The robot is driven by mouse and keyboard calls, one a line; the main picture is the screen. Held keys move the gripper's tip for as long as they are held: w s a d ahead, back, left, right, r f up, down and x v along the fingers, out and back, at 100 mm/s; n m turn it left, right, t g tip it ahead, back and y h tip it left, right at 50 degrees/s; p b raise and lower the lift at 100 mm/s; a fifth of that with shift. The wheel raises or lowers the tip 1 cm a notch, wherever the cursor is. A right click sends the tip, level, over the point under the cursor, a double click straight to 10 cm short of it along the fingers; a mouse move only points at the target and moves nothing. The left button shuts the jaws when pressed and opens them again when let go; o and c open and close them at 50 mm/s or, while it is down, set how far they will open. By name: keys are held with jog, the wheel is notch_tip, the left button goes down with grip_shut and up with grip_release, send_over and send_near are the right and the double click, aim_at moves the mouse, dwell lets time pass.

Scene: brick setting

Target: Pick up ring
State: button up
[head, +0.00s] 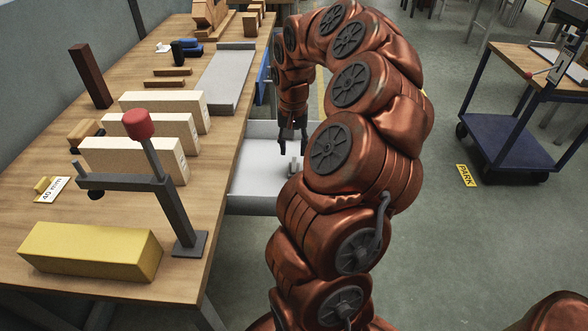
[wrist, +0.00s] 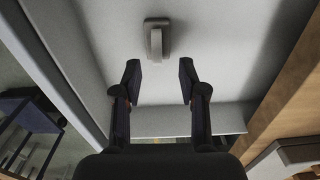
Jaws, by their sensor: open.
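A small grey piece (wrist: 157,38), which looks like the ring seen nearly edge-on and standing on a small flat base, is on the pale floor of an open drawer (head: 256,186). It also shows as a small light piece in the head view (head: 293,168). My gripper (wrist: 160,76) is open, with its two dark fingers apart and nothing between them. The piece lies just beyond the fingertips, roughly centred between them, and apart from them in the picture. In the head view my gripper (head: 292,140) points down into the drawer. My arm hides part of the drawer.
The wooden workbench (head: 225,135) adjoins the drawer on the left. It carries a red-topped clamp (head: 140,125), a yellow block (head: 90,250) and several pale wooden blocks (head: 135,160). Drawer walls surround the gripper. A blue cart (head: 518,148) stands right on open floor.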

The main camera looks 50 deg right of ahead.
aim_at(294, 159)
jog(key=shift+s+f, duration=0.15)
jog(key=shift+f, duration=1.15)
jog(key=shift+s+f, duration=0.1)
jog(key=shift+f, duration=1.15)
grip_shut()
